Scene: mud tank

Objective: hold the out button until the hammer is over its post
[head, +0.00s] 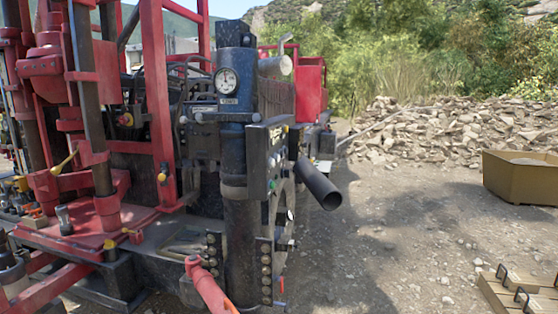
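A dark control box (258,150) is fixed to the side of a thick blue-black upright cylinder (240,190) near the middle of the head view. Its right face is seen at a steep angle, with small buttons and a green one (272,185) low down. I cannot read which is the out button. Red drill-rig carriage parts (45,65) stand on a mast at the left. I cannot tell for certain which part is the hammer or which is its post. Neither of my grippers shows in this view.
A round gauge (226,81) sits high on the cylinder. A dark tube (318,185) juts out right of the box. A red pipe or handle (207,285) rises at the bottom. Gravel ground (400,240) is open to the right, with a tan bin (520,180) and wooden crate (520,292).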

